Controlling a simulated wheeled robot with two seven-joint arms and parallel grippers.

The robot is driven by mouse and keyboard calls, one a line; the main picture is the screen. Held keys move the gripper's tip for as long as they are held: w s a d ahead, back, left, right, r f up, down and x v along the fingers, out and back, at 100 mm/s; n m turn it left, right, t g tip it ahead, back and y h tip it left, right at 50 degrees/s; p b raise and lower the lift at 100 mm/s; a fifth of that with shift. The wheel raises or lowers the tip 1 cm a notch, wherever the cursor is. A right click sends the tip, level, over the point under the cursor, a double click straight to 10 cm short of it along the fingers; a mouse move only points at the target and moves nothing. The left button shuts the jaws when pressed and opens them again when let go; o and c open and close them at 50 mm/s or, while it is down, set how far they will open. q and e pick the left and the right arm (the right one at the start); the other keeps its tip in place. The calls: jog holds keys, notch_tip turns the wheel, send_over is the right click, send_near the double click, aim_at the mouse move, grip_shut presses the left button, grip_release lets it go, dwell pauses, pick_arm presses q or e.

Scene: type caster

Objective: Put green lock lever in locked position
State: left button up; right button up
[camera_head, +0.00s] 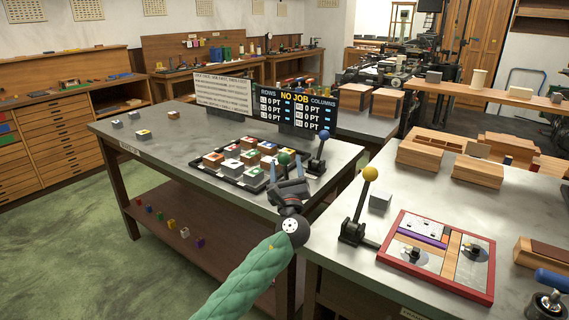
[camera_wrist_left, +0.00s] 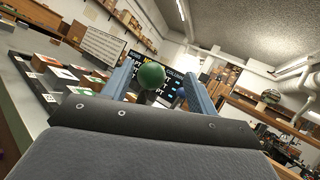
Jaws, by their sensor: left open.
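The green lock lever's round knob (camera_head: 284,158) shows just beyond my left gripper (camera_head: 286,170), at the front right of the block tray. In the left wrist view the green knob (camera_wrist_left: 151,76) appears between the two blue fingers of my left gripper (camera_wrist_left: 163,72). The fingers are apart and not closed on it; whether either touches it I cannot tell. The lever's shaft and base are mostly hidden by the gripper. My right gripper is not in view.
A blue-knobbed lever (camera_head: 323,136) stands right of the block tray (camera_head: 198,167). A yellow-knobbed lever (camera_head: 370,174) and a red-framed board (camera_head: 405,270) are on the right table. A dark score display (camera_head: 295,107) stands behind the tray.

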pick_arm(q)
jog(key=s, duration=0.6)
jog(key=shift+s+d+b, duration=0.2)
jog(key=shift+d+b, duration=0.05)
jog(key=shift+b, duration=0.1)
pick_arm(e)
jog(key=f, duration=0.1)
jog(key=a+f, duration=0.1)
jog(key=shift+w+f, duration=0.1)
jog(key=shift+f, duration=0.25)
